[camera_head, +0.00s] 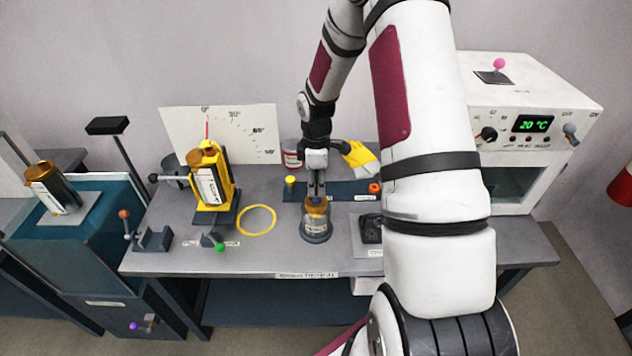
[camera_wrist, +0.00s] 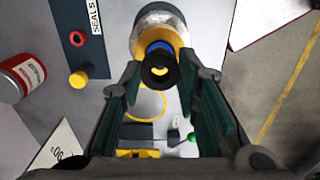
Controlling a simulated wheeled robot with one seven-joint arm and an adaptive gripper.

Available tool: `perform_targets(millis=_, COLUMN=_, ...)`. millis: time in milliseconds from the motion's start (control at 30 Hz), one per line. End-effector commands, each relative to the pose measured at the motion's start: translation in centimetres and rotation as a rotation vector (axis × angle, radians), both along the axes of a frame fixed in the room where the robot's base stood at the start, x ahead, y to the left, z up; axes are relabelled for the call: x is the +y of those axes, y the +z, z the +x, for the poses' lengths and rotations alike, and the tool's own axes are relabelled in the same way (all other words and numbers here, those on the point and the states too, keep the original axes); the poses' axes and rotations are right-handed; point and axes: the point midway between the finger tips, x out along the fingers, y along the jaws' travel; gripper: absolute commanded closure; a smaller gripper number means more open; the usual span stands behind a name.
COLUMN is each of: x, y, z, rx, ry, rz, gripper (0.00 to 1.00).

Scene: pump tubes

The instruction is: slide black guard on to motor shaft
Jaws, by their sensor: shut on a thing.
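My gripper (camera_head: 316,193) points down over a small round assembly (camera_head: 316,232) on a dark base near the front of the bench. In the wrist view my gripper (camera_wrist: 160,72) has its green-padded fingers either side of a black ring-shaped piece (camera_wrist: 159,82) with a yellow centre, and is shut on it. This piece looks like the guard. Just beyond it show a blue ring, a yellow collar and a silvery body (camera_wrist: 160,18); whether they touch the black piece is unclear. A black block (camera_head: 371,230) sits on a grey pad to the right, partly hidden by my arm.
A red-and-white can (camera_wrist: 22,76) is nearby. A white oven (camera_head: 520,100) stands right.

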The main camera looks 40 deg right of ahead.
Motion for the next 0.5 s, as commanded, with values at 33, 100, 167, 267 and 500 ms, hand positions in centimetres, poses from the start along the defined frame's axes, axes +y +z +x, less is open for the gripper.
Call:
perform_targets(millis=33, x=0.0, y=-0.2, z=0.0, rx=0.001, ry=0.0, rz=0.001, gripper=0.84)
perform_targets(millis=100, x=0.0, y=-0.3, z=0.0, rx=0.0, ry=0.0, rz=0.0, gripper=0.84)
perform_targets(millis=167, x=0.0, y=-0.5, z=0.0, rx=0.0, ry=0.0, rz=0.0, gripper=0.84)
perform_targets(millis=267, x=0.0, y=-0.7, z=0.0, rx=0.0, ry=0.0, rz=0.0, gripper=0.84)
perform_targets(millis=500, x=0.0, y=-1.3, z=0.0, rx=0.001, ry=0.001, rz=0.001, gripper=0.84)
